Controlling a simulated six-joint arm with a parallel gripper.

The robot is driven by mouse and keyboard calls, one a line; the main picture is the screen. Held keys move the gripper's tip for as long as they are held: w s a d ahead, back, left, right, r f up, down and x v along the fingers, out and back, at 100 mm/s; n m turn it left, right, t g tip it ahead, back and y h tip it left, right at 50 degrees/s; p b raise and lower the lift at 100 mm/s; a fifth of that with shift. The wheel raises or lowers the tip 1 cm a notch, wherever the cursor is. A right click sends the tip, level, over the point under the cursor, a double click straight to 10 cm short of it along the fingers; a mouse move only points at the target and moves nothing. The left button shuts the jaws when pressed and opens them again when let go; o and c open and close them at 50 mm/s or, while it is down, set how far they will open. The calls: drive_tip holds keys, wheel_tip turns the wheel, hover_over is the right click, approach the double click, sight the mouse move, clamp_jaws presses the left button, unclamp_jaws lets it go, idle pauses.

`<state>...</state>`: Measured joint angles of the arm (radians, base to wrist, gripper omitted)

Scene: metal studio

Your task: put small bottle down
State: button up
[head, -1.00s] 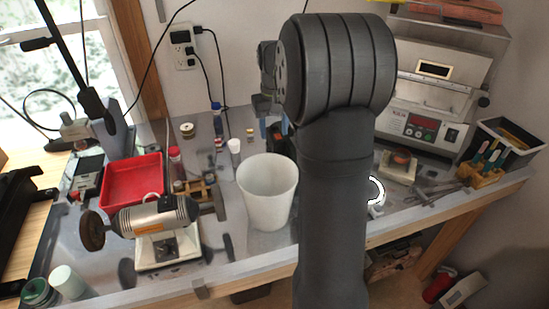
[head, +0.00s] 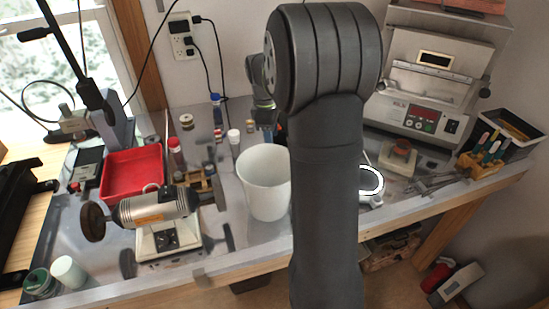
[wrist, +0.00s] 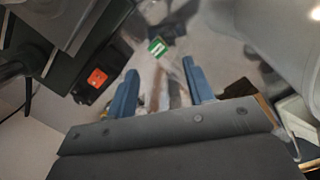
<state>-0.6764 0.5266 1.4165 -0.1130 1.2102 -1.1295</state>
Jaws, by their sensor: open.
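My gripper (wrist: 162,88) is open in the wrist view, with its two blue fingers apart. A blurred pale and brownish shape shows between and beyond the fingers, and I cannot tell what it is. In the head view my gripper is mostly hidden by my arm, behind the white bucket. Several small bottles stand on the bench: a red-capped one (head: 176,152), a white-capped one (head: 234,139) and a blue-capped one (head: 216,108). I cannot tell which is the task's bottle.
The white bucket (head: 264,190) stands close by and shows at upper right in the wrist view (wrist: 275,30). A bench grinder (head: 158,213) and red tray (head: 132,176) are at left. A machine with a red display (head: 418,118) is at back right.

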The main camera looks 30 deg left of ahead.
drive_tip(key=n, duration=0.1)
drive_tip(key=f+n, duration=0.1)
drive_tip(key=n, duration=0.1)
drive_tip(key=shift+s+f, duration=0.1)
drive_tip(key=shift+s, duration=0.1)
drive_tip(key=n, duration=0.1)
drive_tip(key=f+n, duration=0.1)
drive_tip(key=shift+w+n, duration=0.35)
drive_tip(key=shift+n, duration=0.05)
drive_tip(key=shift+w+d+f, duration=0.1)
drive_tip(key=shift+w+f, duration=0.05)
drive_tip(key=shift+f, duration=1.1)
drive_tip(key=shift+w+d+f, duration=0.1)
drive_tip(key=shift+f, duration=1.1)
clamp_jaws()
